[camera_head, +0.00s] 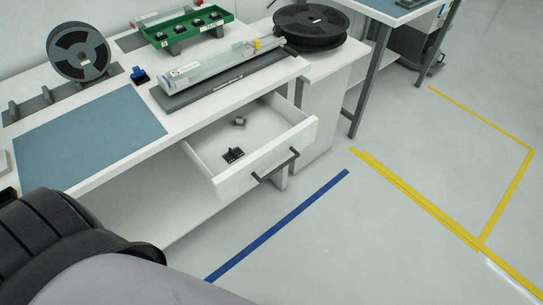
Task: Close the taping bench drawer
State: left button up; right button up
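The taping bench (180,118) is a white workbench running along the left and upper middle of the head view. Its white drawer (243,183) is pulled out from under the bench top towards the lower right. A dark bar handle (276,167) is on the drawer's front. A small black part (233,155) and a small grey part (239,122) lie inside the drawer. A black and grey part of my arm fills the lower left corner. Neither of my grippers' fingertips shows, and nothing is seen touching the drawer.
On the bench are a blue mat (90,142), an upright reel (79,52), a taping track (222,70) and a green tray (187,27). A black reel (311,24) lies flat on the side cabinet. The floor right of the drawer is clear, with blue (280,224) and yellow (415,195) lines.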

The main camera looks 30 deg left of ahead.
aim_at(276, 131)
jog(key=l+u, duration=0.1)
jog(key=u, duration=0.3)
jog(key=l+u, duration=0.1)
jog(key=u, duration=0.3)
